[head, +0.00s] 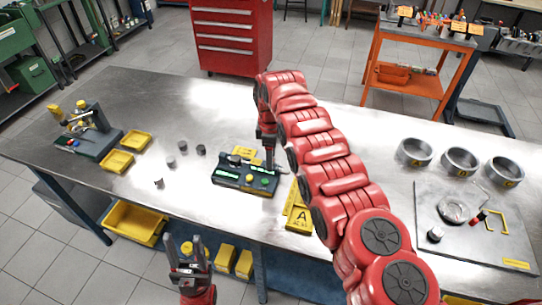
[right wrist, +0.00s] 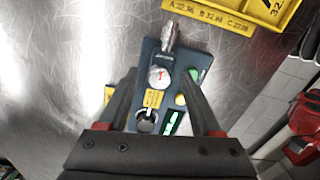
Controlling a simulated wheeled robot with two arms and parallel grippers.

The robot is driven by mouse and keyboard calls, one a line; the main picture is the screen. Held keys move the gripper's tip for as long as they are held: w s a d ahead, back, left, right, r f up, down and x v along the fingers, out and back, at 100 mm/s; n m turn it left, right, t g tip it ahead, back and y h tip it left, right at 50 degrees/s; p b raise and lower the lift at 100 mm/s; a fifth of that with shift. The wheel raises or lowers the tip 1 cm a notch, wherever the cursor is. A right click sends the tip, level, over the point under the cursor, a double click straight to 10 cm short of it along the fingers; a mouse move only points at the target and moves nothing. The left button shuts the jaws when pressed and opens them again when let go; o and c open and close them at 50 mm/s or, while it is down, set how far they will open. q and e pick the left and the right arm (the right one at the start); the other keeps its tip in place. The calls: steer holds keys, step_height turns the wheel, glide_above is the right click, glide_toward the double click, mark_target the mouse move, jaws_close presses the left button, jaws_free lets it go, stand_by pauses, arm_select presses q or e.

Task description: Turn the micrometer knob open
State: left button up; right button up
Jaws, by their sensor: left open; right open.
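The micrometer station (head: 233,182) is a dark box on the bench, with green displays and coloured buttons. In the right wrist view the station (right wrist: 198,62) shows a round dial (right wrist: 159,76), a black knob (right wrist: 147,121), green and yellow-green buttons and a metal cylinder (right wrist: 170,36) at its far end. I cannot tell for sure which part is the micrometer knob. My right gripper (right wrist: 160,82) is open above the station, its fingers on either side of the dial in that view. Contact cannot be made out. My left gripper (head: 187,254) is open and empty at the bench's front edge.
Small dark cylinders (head: 183,146) and yellow bins (head: 117,161) are to the left, near another device (head: 92,142). Metal rings (head: 415,152) and a plate (head: 462,253) are at right.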

jaws_close()
